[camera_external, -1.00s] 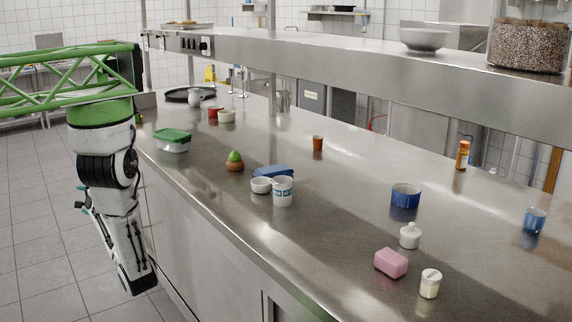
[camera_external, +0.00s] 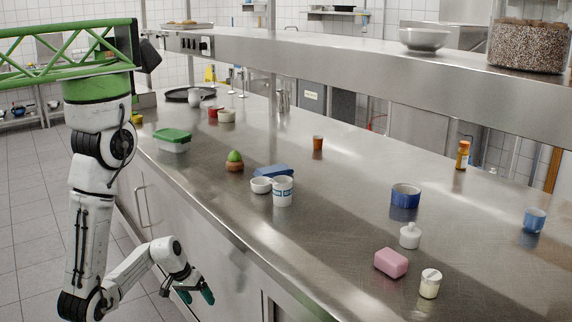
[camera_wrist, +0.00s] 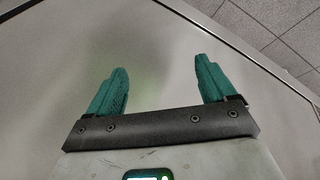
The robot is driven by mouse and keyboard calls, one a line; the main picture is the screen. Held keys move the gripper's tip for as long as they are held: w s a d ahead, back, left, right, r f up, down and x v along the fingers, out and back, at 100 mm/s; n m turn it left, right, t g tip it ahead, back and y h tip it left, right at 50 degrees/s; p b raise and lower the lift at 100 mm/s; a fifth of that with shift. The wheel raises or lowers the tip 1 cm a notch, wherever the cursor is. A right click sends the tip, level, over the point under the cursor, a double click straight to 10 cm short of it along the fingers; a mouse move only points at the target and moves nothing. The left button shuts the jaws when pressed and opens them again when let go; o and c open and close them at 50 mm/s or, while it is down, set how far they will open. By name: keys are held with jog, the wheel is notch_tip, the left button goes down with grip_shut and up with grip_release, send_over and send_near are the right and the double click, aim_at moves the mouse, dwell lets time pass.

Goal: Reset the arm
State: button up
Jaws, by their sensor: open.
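My gripper (camera_external: 197,293) hangs at the end of my arm in front of the counter's cabinet front, below the level of the worktop. In the wrist view its two green fingers (camera_wrist: 158,85) stand wide apart with nothing between them. Behind the fingers is a plain grey metal panel (camera_wrist: 140,45), with a dark seam and floor or ceiling tiles at the upper right. My upper arm hangs down from the green truss, and the forearm is bent up and to the right.
A cabinet handle (camera_external: 143,205) juts out near my arm. Tiled floor (camera_external: 40,220) lies clear to the left.

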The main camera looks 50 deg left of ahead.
jog(key=d+r+m+g+p, duration=0.2)
jog(key=d+r+m+p, duration=0.3)
jog(key=d+r, duration=1)
jog(key=d+m, duration=0.2)
jog(key=shift+s+d+r+g+y, duration=0.15)
jog(key=shift+s+d+g+y, duration=0.15)
jog(key=shift+d+g+y, duration=0.1)
